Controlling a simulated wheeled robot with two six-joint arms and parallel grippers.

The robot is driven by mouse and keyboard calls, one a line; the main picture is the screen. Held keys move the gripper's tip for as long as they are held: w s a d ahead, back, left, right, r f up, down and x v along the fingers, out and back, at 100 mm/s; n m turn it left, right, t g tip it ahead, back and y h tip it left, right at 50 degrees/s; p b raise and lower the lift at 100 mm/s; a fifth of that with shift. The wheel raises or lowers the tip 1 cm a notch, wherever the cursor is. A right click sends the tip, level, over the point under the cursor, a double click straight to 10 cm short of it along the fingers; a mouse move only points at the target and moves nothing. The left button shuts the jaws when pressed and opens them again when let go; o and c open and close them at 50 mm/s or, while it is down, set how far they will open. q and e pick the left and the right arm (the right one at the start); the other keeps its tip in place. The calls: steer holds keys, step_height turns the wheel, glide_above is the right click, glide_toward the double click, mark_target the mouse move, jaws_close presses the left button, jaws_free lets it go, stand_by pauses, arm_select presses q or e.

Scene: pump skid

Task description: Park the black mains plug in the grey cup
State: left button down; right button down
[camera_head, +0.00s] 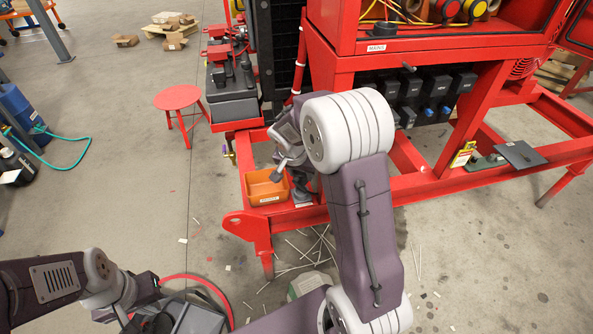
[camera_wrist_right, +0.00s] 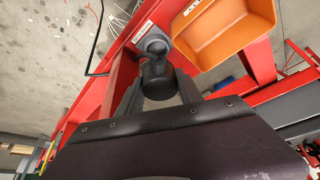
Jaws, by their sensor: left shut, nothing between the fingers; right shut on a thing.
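In the right wrist view my right gripper (camera_wrist_right: 160,95) is shut on the black mains plug (camera_wrist_right: 158,76). The grey cup (camera_wrist_right: 153,43) is just beyond the plug, on the red frame beside an orange bin. The plug overlaps the cup's near side in this view; I cannot tell whether its end is inside. In the head view my right gripper (camera_head: 300,182) is low beside the orange bin, and my right arm hides most of the plug and cup. My left gripper (camera_head: 155,321) is shut and empty at the bottom left, partly cut off.
The orange bin (camera_head: 266,188) stands immediately left of the right gripper; it also shows in the right wrist view (camera_wrist_right: 225,35). The red skid frame (camera_head: 255,228) runs beneath. A red stool (camera_head: 178,98) stands behind left. White sticks (camera_head: 318,243) litter the floor.

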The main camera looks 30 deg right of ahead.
mark_target(301, 185)
steer(key=shift+w+d+f, duration=0.35)
steer(key=shift+w+f, duration=0.1)
steer(key=shift+f, duration=0.05)
steer(key=shift+s+a+f+b, duration=0.2)
steer(key=shift+s+b, duration=0.05)
steer(key=shift+b, duration=0.25)
steer(key=shift+f+b, duration=0.65)
steer(key=shift+f, duration=0.2)
steer(key=shift+w+d, duration=0.1)
arm_select(q)
steer(key=shift+w+d+f, duration=0.1)
steer(key=shift+w+f, duration=0.1)
steer(key=shift+f, duration=0.35)
steer(key=shift+w+d+f, duration=0.1)
steer(key=shift+w+f, duration=0.05)
steer(key=shift+f, duration=0.35)
arm_select(e)
steer(key=shift+r, duration=0.1)
arm_select(q)
steer(key=shift+f, duration=0.3)
